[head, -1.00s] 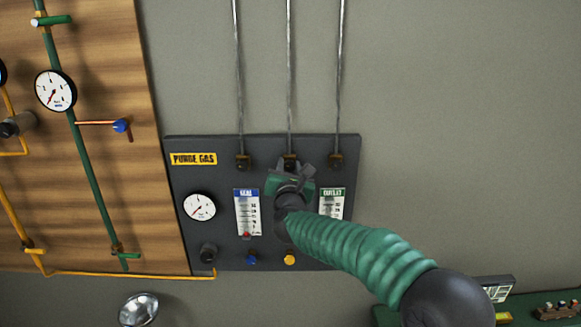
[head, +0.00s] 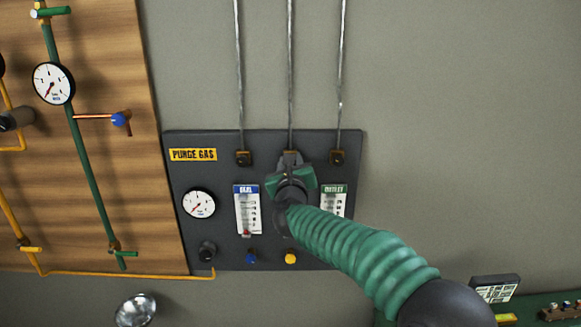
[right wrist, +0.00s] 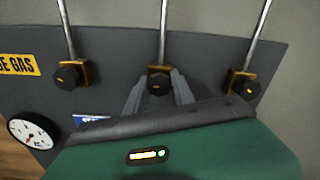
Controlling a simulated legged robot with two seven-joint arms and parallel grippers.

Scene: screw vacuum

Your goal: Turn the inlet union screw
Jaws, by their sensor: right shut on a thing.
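The middle union screw is a dark knob on a brass fitting (right wrist: 160,82), at the foot of the middle metal tube on the dark purge gas panel (head: 345,258). My right gripper (head: 290,157) is at this fitting. In the right wrist view, its two grey fingers (right wrist: 159,92) stand on either side of the knob, shut on it. In the head view, the gripper hides most of this knob. Similar knobs sit at the left tube (head: 243,158) and the right tube (head: 338,157). My left gripper is not in view.
Below are a round gauge (head: 199,203), a blue-topped flow scale (head: 247,210) and a green-topped one (head: 334,200), partly behind my right arm. A blue knob (head: 251,257) and a yellow knob (head: 290,257) sit lower. The wall right of the panel is clear.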

